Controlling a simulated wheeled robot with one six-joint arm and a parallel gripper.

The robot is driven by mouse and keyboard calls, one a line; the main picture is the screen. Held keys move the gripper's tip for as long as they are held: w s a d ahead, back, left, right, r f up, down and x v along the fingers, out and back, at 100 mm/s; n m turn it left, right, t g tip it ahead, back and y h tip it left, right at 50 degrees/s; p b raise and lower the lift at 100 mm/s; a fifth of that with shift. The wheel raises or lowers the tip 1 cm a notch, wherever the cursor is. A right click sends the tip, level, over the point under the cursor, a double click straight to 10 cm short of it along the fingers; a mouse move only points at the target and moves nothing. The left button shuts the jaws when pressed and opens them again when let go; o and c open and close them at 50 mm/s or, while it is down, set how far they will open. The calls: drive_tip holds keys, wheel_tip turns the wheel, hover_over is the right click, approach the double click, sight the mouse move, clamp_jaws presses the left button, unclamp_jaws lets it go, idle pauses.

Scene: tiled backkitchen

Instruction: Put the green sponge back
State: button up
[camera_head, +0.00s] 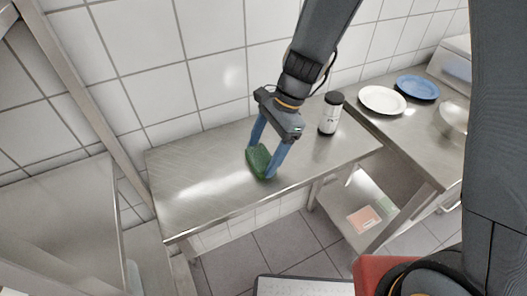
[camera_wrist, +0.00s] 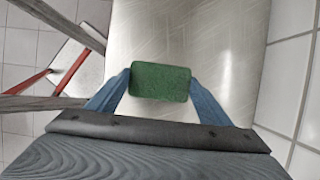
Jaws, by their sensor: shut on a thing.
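The green sponge (camera_head: 259,160) is a dark green block between the blue fingers of my gripper (camera_head: 263,163), over the middle of the steel table (camera_head: 200,185). In the wrist view the sponge (camera_wrist: 160,82) lies level across the fingertips, and my gripper (camera_wrist: 160,90) is shut on its two short ends. I cannot tell whether its underside touches the table or hangs just above it.
A white jar with a black lid (camera_head: 330,113) stands on the table right of my gripper. A white plate (camera_head: 382,99) and a blue plate (camera_head: 417,88) lie on the counter at right. A lower shelf (camera_head: 349,200) holds a pink item (camera_head: 364,218) and a pale green item (camera_head: 385,206). The table's left half is clear.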

drive_tip(key=o, duration=1)
drive_tip(key=shift+f, duration=0.1)
drive_tip(key=shift+c, duration=0.2)
drive_tip(key=b+v, duration=0.2)
drive_tip(key=v, duration=1)
drive_tip(key=s+d+f+n+t+h, duration=0.2)
drive_tip(key=d+n, duration=0.4)
drive_tip(key=d, duration=0.4)
drive_tip(key=s+d+f+n+t+h, duration=0.1)
drive_tip(key=s+d+f+n+h, duration=0.1)
drive_tip(key=d+n, duration=0.3)
drive_tip(key=s+d+f, duration=0.1)
drive_tip(key=d, duration=0.3)
drive_tip(key=shift+d+f+n+t, duration=0.25)
drive_tip(key=shift+d+n+t, duration=0.15)
drive_tip(key=shift+s+f+b, duration=0.1)
drive_tip(key=shift+f+b, duration=0.1)
drive_tip(key=shift+b, duration=0.1)
